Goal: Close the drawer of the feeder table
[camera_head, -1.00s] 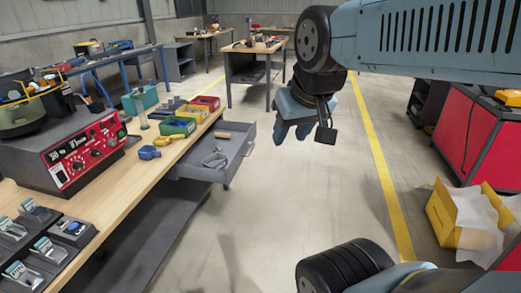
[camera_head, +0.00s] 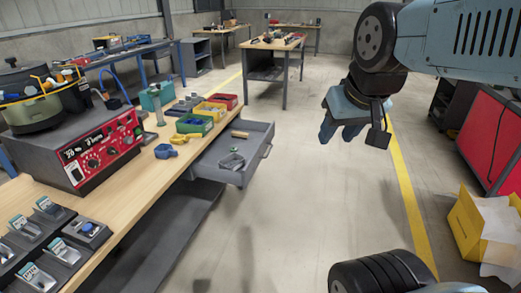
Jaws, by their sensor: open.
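The grey drawer (camera_head: 240,176) of the feeder table stands pulled out from the table's right edge, past the small bins. A wooden-handled tool and a dark metal item lie in it. The feeder table (camera_head: 130,200) has a light wood top and runs along the left. My gripper (camera_head: 328,130) hangs in the air at upper right, to the right of the drawer and apart from it.
A red-fronted feeder controller (camera_head: 100,145), green, yellow and red bins (camera_head: 195,124) and several small fixtures (camera_head: 88,229) stand on the table. A yellow box (camera_head: 468,222) is on the floor at right. The floor (camera_head: 300,200) between drawer and box is clear.

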